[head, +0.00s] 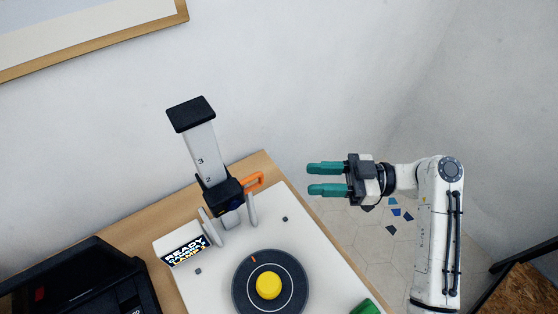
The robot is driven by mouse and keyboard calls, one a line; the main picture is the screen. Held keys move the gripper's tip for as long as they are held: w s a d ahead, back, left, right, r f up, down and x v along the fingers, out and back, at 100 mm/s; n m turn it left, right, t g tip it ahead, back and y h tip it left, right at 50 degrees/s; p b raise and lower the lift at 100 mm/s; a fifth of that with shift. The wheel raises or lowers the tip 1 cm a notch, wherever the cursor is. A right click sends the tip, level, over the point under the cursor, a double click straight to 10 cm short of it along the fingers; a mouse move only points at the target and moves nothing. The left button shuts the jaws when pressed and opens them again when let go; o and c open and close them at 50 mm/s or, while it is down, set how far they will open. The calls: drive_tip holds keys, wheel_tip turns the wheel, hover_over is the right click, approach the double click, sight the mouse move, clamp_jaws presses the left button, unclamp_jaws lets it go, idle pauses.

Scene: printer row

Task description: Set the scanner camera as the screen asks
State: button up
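The scanner camera (222,197) is a black carriage on a white upright column (203,150) with a black cap. The numbers 3 and 2 show on the column above the carriage. An orange handle (255,181) sticks out from the carriage's right side. The small screen (186,249) on the white base reads "READY" with a second line that looks like "LAMP" and is hard to read. My gripper (326,179) has two teal fingers, parted and empty, pointing left. It is to the right of the orange handle, apart from it.
A dark round turntable (242,289) with a yellow disc (268,285) sits on the white base. A green part (365,307) is at the base's front right. A black machine (80,280) stands at left. A picture frame (95,45) hangs on the wall.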

drive_tip(key=p, duration=0.3)
approach(232, 182)
drive_tip(key=w+a+f, duration=0.2)
drive_tip(key=a, duration=0.1)
drive_tip(key=shift+w+a+f, duration=0.15)
drive_tip(key=shift+w+f, duration=0.1)
drive_tip(key=shift+f, duration=0.1)
drive_tip(key=shift+c, duration=0.3)
drive_tip(key=c, duration=0.6)
drive_tip(key=shift+r, duration=0.1)
clamp_jaws()
drive_tip(key=shift+w, duration=0.1)
